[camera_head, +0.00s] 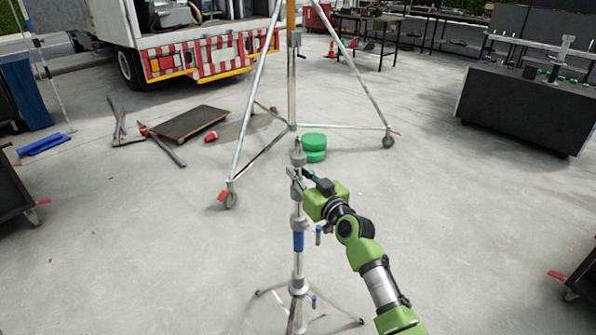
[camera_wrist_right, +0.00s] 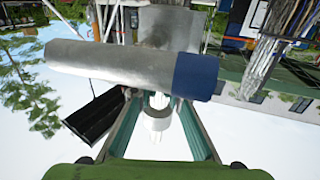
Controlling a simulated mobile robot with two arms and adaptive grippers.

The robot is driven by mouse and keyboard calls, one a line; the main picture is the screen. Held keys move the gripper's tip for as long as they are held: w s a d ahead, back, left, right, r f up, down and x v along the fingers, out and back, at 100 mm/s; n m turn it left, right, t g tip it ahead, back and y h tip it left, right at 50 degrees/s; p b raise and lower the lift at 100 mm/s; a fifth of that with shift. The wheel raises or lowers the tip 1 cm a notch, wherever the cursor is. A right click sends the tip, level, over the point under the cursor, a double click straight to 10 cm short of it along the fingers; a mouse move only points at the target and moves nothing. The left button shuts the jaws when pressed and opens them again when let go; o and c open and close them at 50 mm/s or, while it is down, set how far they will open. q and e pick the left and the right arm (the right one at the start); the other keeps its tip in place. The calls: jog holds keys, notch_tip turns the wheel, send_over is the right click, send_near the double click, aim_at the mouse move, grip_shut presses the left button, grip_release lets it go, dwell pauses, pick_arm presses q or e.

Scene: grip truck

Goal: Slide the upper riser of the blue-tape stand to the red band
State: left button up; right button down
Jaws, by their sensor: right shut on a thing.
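The blue-tape stand is a slim silver stand upright in the lower middle of the head view, with blue tape (camera_head: 298,241) around its column and splayed legs below. Its upper riser (camera_head: 298,156) rises above a grey collar. My right gripper (camera_head: 304,174) reaches in from the right and is shut on the upper riser near that collar. In the right wrist view, a silver tube (camera_wrist_right: 110,64) with a blue band (camera_wrist_right: 196,77) at its right end crosses in front of the fingers (camera_wrist_right: 158,120). I cannot make out a red band on the stand. My left gripper is not in view.
A taller wheeled tripod stand (camera_head: 263,75) stands just behind. A brown board (camera_head: 189,122) and loose bars lie at left. A truck (camera_head: 205,50) is at the back, a dark bench (camera_head: 525,105) at right.

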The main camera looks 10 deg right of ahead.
aim_at(301, 153)
jog(key=shift+r+p, duration=2.2)
jog(key=shift+r, duration=1.25)
notch_tip(301, 153, up, 18)
jog(key=p, duration=1.5)
jog(key=shift+f, duration=0.25)
jog(key=c, duration=1.6)
grip_release()
jog(key=shift+f, duration=0.2)
jog(key=shift+f, duration=0.1)
